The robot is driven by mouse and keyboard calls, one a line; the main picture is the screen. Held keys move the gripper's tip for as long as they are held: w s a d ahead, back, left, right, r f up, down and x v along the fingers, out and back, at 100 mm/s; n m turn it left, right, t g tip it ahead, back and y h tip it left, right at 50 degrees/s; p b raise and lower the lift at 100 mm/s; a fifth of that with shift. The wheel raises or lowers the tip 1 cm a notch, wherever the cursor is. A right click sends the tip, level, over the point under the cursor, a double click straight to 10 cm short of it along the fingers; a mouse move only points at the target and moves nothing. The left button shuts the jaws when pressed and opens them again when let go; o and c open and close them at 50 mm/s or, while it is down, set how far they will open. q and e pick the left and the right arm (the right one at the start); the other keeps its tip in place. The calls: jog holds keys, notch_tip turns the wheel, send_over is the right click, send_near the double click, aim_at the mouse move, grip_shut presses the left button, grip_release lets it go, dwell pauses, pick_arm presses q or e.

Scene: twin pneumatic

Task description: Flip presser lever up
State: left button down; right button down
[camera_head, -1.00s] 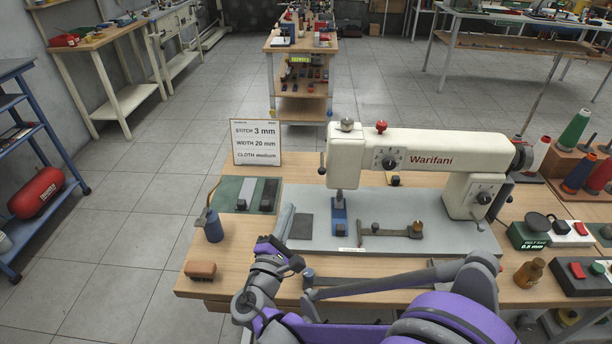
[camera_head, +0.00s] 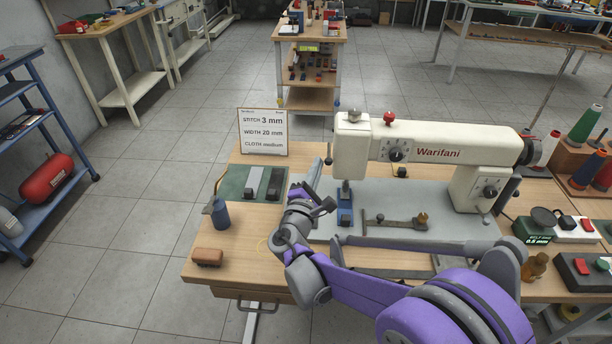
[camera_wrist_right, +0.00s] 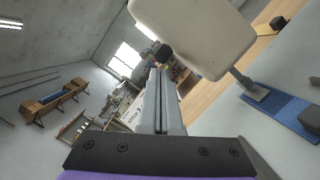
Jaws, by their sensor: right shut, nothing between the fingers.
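The cream sewing machine (camera_head: 430,147) stands on a grey plate. Its presser lever (camera_head: 328,160) is a small dark piece on the left side of the machine head. In the wrist view the lever's dark knob (camera_wrist_right: 160,54) shows beside the cream head, just beyond my fingertips; I cannot tell whether they touch. My right gripper (camera_head: 318,164) is shut and empty, reaching up left of the head, close to the lever. Its fingers (camera_wrist_right: 160,76) lie together in the wrist view. My left gripper is out of view.
A settings card (camera_head: 263,132) stands at the back left, with a green mat (camera_head: 238,184) in front. A blue bottle (camera_head: 220,213) and a brown block (camera_head: 207,257) are near the table's left edge. A metal guide (camera_head: 395,222) lies on the plate.

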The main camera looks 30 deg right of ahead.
jog(key=shift+s+d+r, duration=0.2)
jog(key=shift+d, duration=0.1)
jog(key=shift+r, duration=0.1)
jog(key=shift+r+g+y+p, duration=0.25)
jog(key=shift+g+y+p, duration=0.05)
jog(key=shift+p, duration=0.35)
jog(key=shift+r, duration=0.1)
notch_tip(320, 180, up, 6)
jog(key=w+d+n+g+y+p, duration=0.1)
jog(key=w+g+y+p, duration=0.1)
jog(key=g+y+p, duration=0.4)
jog(key=g+p, duration=0.2)
jog(key=p, duration=0.1)
jog(key=shift+r+n, duration=0.15)
jog(key=shift+n, duration=0.25)
jog(key=shift+d+r+p, duration=0.1)
jog(key=shift+p, duration=0.2)
